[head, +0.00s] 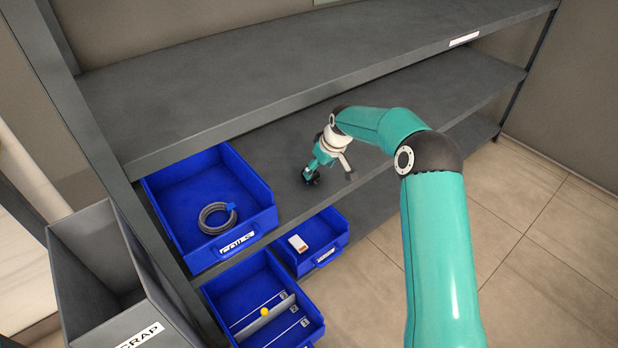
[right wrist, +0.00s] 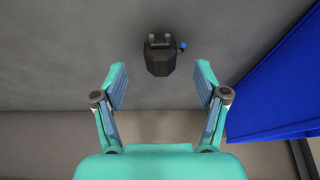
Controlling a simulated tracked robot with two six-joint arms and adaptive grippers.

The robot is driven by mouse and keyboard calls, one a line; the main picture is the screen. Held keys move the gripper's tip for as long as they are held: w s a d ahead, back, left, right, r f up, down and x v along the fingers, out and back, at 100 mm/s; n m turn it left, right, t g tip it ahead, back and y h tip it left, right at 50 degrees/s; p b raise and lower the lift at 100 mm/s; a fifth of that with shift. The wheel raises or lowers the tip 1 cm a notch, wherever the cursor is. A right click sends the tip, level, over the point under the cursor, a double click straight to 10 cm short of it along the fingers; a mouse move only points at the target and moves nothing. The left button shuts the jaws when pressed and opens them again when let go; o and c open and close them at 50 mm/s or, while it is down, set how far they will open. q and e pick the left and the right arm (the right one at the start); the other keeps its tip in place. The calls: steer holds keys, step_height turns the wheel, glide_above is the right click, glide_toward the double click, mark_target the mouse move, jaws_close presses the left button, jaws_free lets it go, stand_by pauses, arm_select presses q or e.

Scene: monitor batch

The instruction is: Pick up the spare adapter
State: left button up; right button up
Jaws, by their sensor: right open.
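The adapter is a small black block (right wrist: 159,59) with two prongs and a small blue round piece at its side. In the right wrist view it lies on the grey shelf, just beyond and between my fingertips, with no finger visibly touching it. My right gripper (right wrist: 160,80) is open and empty, one finger to each side. In the head view my right gripper (head: 313,172) is low over the middle shelf, right of the large blue bin; the dark adapter cannot be clearly told from the fingers there. My left gripper is not in view.
A large blue bin (head: 262,192) on the middle shelf (head: 285,135) holds a coiled grey cable (head: 217,217). A smaller blue bin (head: 334,226) holds a white box (head: 298,243). A divided blue bin (head: 232,291) holds a yellow ball (head: 264,311). The upper shelf (head: 300,62) overhangs. A grey scrap bin (head: 88,226) stands left.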

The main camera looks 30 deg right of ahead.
steer(key=shift+w+a, duration=0.1)
steer(key=shift+w, duration=0.75)
steer(key=b+x, duration=0.1)
steer(key=x, duration=0.4)
steer(key=c, duration=1.3)
steer(key=shift+r, duration=0.1)
